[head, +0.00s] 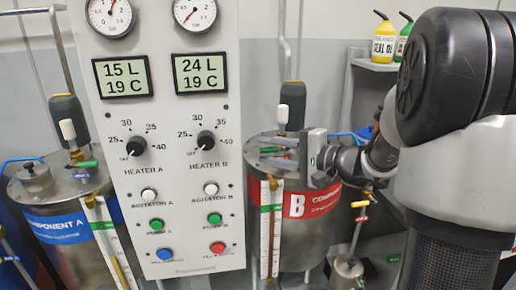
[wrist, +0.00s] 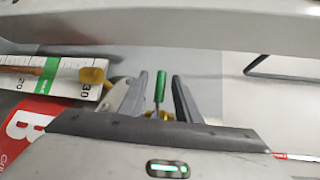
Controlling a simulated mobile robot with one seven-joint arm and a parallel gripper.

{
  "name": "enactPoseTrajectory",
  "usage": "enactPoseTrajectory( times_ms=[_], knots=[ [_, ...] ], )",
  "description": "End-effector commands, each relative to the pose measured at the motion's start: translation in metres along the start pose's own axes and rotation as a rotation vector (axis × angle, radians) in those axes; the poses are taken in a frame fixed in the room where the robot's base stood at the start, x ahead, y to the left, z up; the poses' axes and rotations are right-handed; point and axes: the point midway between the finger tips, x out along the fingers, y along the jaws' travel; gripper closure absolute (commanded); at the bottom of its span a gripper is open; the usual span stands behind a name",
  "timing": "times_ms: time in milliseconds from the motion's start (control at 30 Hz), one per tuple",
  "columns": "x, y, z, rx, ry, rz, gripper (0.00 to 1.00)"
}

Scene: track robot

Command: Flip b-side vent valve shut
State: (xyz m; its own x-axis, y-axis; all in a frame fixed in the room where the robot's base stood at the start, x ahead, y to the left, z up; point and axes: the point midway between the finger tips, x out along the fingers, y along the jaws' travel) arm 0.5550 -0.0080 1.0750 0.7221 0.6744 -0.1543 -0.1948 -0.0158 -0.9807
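The B-side vent valve's green handle (wrist: 160,88) shows between my two fingers in the wrist view, upright in the picture above a brass fitting. A small gap shows on each side of it, and I see no clear contact. In the head view my gripper (head: 272,150) reaches left over the top of the red-banded B tank (head: 308,212). Its fingers are open, one above the other, with a bit of green (head: 270,150) between them. The valve's body is largely hidden there.
The control panel (head: 175,120) stands close left of my gripper. A level gauge (head: 271,225) fronts the B tank, and a dark-grey motor (head: 292,105) rises behind my fingers. The A tank (head: 35,190) with its own green handle (head: 87,164) is far left. Bottles (head: 383,40) stand on a shelf.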

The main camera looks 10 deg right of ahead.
Motion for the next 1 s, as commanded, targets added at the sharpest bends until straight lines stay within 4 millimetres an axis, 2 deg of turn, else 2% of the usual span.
enactPoseTrajectory(
  times_ms=[33,300,500,700,1000],
  knots=[
    [-0.015,-0.002,-0.001,0.001,0.006,-0.001,0.7],
    [-0.081,-0.002,-0.001,0.001,0.005,-0.001,0.7],
    [-0.115,-0.001,-0.001,0.001,0.005,0.0,0.7],
    [-0.129,0.0,0.0,0.0,0.002,0.0,0.7],
    [-0.13,0.0,0.0,0.0,0.001,0.0,0.7]
  ],
)
